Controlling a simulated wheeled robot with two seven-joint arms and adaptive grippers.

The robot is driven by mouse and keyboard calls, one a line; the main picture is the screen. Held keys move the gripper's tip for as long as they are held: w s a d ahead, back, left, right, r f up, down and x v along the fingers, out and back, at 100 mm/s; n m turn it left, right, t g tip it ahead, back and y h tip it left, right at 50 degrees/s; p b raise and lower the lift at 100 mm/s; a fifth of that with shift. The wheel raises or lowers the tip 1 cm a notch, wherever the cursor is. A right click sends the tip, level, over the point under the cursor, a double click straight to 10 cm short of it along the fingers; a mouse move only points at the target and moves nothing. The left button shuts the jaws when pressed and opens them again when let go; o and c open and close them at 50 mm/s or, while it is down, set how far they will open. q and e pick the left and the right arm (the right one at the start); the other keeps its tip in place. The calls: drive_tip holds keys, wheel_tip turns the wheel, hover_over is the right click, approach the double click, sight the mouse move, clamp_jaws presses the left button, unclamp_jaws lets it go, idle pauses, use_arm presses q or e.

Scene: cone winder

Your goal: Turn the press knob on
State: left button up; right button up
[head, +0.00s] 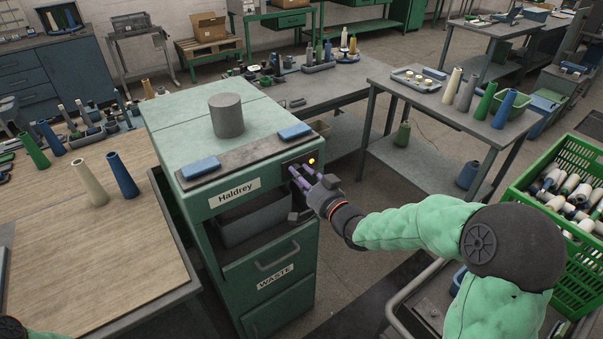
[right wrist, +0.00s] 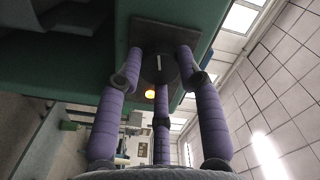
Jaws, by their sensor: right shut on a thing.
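The green press cabinet (head: 180,130), labelled Haldrey, has a dark control plate (head: 290,158) at its front right corner. A small orange lamp (head: 312,161) glows there; it also shows in the right wrist view (right wrist: 150,93). My right gripper (head: 298,174) is at the plate with its purple fingers closed in. In the right wrist view the fingers close around the round dark press knob (right wrist: 158,68), which has a pale mark running nearly up and down the picture. In the head view the fingers hide the knob. My left gripper is not in view.
A grey cylinder (head: 227,116) and two blue pads (head: 201,168) sit on the cabinet top. A wooden table (head: 90,240) with cones stands left. A grey table (head: 440,100) with cones and a green crate (head: 560,215) of cones are right.

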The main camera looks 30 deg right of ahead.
drive_tip(key=shift+w+d+r+m+p, duration=0.1)
drive_tip(key=shift+r+m+p, duration=0.2)
drive_tip(key=shift+m, duration=0.55)
drive_tip(key=shift+d+r+m+p, duration=0.1)
drive_tip(key=shift+m+p, duration=0.25)
drive_tip(key=shift+m, duration=0.5)
drive_tip(key=o, duration=1)
drive_tip(key=shift+c, duration=0.2)
drive_tip(key=shift+o, duration=0.9)
drive_tip(key=shift+f, duration=0.2)
drive_tip(key=s, duration=1.2)
drive_tip(key=shift+d, duration=0.45)
